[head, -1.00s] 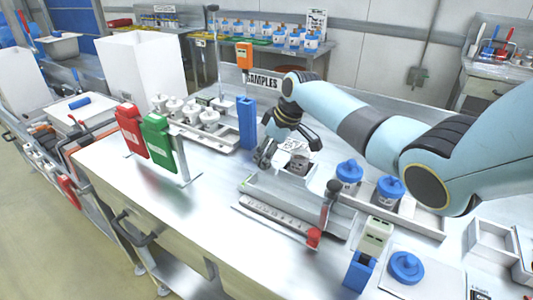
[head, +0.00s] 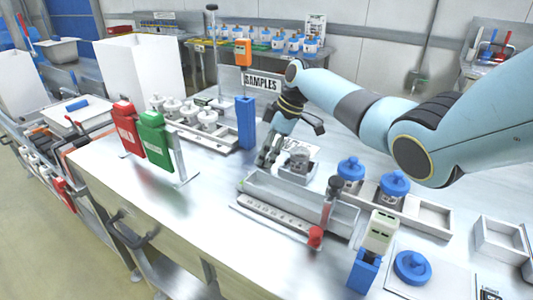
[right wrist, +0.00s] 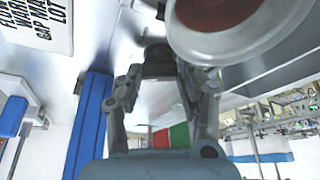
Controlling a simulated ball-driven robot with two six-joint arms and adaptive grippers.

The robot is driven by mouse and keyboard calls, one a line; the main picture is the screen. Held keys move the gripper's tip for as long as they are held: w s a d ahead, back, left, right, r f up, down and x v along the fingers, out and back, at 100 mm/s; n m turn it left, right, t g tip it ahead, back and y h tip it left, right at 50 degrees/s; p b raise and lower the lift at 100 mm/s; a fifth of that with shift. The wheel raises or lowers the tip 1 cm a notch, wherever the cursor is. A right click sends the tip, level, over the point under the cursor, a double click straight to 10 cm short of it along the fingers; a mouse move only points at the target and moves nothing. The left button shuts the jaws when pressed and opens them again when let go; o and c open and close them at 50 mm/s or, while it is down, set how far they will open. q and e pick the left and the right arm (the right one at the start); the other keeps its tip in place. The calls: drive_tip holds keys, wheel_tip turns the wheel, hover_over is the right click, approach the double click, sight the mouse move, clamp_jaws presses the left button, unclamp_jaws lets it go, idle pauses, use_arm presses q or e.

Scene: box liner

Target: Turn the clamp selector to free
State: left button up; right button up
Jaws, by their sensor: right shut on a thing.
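My right gripper (head: 264,162) is at the back left corner of the long metal fixture (head: 340,215), fingers pointing down. In the right wrist view my right gripper (right wrist: 158,75) is closed around a small dark knob-like piece (right wrist: 158,58), which I take to be the clamp selector. Its markings and setting cannot be read. A grey round cup (head: 300,161) stands on a plate just right of the fingers. In the right wrist view the cup (right wrist: 215,45) looms close, with a reddish-brown inside. My left gripper is not in view.
A blue upright holder (head: 246,122) stands close behind the gripper. Blue-lidded jars (head: 350,170) sit right of the cup. Green (head: 157,135) and red tags stand left. The table's front middle is clear.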

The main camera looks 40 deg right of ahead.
drive_tip(key=o, duration=1.1)
drive_tip(key=shift+o, duration=0.2)
drive_tip(key=shift+r, duration=0.1)
drive_tip(key=v, duration=1.1)
drive_tip(key=shift+d+r, duration=0.15)
drive_tip(key=shift+r, duration=0.25)
